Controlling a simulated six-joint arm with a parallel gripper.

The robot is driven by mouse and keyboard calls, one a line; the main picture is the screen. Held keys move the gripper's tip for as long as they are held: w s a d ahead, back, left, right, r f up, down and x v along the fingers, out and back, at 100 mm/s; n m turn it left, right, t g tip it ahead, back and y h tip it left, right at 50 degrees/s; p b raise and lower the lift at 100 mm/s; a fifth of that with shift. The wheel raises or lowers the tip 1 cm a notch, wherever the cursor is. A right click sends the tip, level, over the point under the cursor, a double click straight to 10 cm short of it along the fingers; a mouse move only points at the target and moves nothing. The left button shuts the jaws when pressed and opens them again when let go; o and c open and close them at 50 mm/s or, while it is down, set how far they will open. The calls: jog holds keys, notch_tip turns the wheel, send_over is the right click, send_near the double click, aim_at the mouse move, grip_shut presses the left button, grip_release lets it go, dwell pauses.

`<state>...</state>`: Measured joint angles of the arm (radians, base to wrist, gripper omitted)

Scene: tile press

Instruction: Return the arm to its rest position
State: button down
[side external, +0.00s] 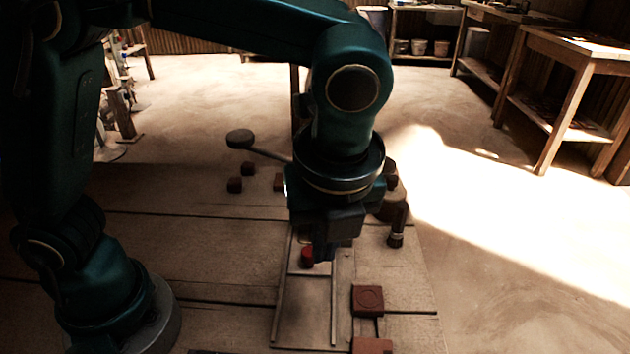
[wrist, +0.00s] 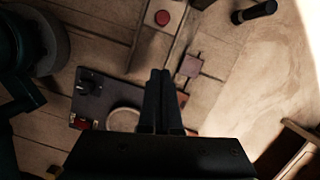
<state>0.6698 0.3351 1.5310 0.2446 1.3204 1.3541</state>
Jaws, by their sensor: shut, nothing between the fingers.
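My gripper (side external: 323,256) points down over the wooden work platform (side external: 190,235), in front of the press area. In the wrist view my gripper (wrist: 160,74) has its two dark fingers together, with nothing between them. A red round piece (side external: 307,257) sits close by the fingertips in the side view, on a light railed strip (side external: 305,310). In the wrist view the red round piece (wrist: 162,18) lies apart from the fingertips. A square reddish tile (side external: 368,300) with a round mark lies to the right of the strip. Contact with anything below is not visible.
A lever with a dark round knob (side external: 240,138) sticks out behind my wrist. Small dark red blocks (side external: 235,185) lie at the back left. A dark-handled tool (side external: 397,235) stands at the right. A dark plate (wrist: 95,92) lies left of the fingers. Open floor lies beyond the right edge.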

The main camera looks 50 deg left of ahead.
jog(key=a+r+n+t+h, duration=0.1)
jog(key=a+r+n+t, duration=0.1)
jog(key=a+r+n, duration=0.5)
jog(key=s+a+f+n+t, duration=0.1)
jog(key=s+a+f+n, duration=0.1)
jog(key=n, duration=0.6)
jog(key=s+a+f+n+t+h, duration=0.1)
jog(key=s+a+f+n, duration=0.1)
jog(key=n, duration=0.7)
jog(key=s+a, duration=0.1)
jog(key=s, duration=0.1)
jog(key=shift+s+a+f, duration=0.15)
jog(key=shift+s, duration=0.2)
